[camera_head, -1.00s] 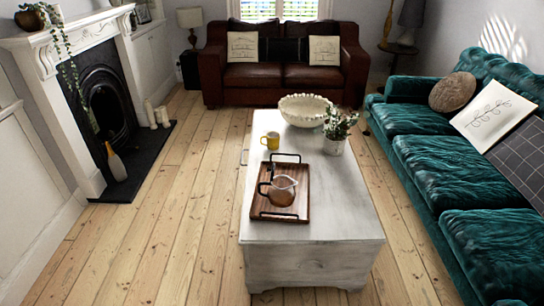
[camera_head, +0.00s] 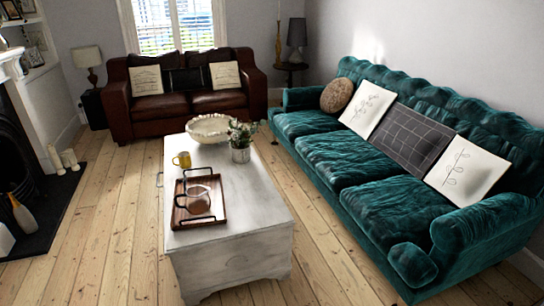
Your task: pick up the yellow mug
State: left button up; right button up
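The yellow mug (camera_head: 182,160) stands upright on the white chest-like coffee table (camera_head: 246,199), near its left edge. It is just behind a wooden tray (camera_head: 179,219) with dark handles and in front of a cream bowl. The tray holds a brownish glass pitcher (camera_head: 198,199). Nothing hides the mug. Neither of my grippers shows in the head view.
The cream bowl (camera_head: 209,128) and a potted plant (camera_head: 241,154) stand on the table's far end. A teal sofa (camera_head: 375,184) is to the right, a brown leather sofa (camera_head: 190,101) behind. Bare floorboards (camera_head: 118,215) lie free left of the table, up to the dark hearth (camera_head: 50,222).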

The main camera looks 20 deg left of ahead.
aim_at(185, 158)
jog(key=i+j+z, duration=0.1)
jog(key=j+z, duration=1.4)
jog(key=k+j, duration=0.1)
jog(key=j, duration=0.35)
jog(key=k+j, duration=0.1)
jog(key=j, duration=0.35)
jog(key=k+j, duration=0.15)
jog(key=j, duration=0.3)
jog(key=k+j, duration=0.1)
jog(key=j, duration=0.35)
jog(key=k+j, duration=0.1)
jog(key=j, duration=0.35)
jog(key=k+j, duration=0.1)
jog(key=j, duration=0.35)
jog(key=k+j, duration=0.1)
jog(key=j, duration=0.35)
jog(key=k+j, duration=0.1)
jog(key=j, duration=0.35)
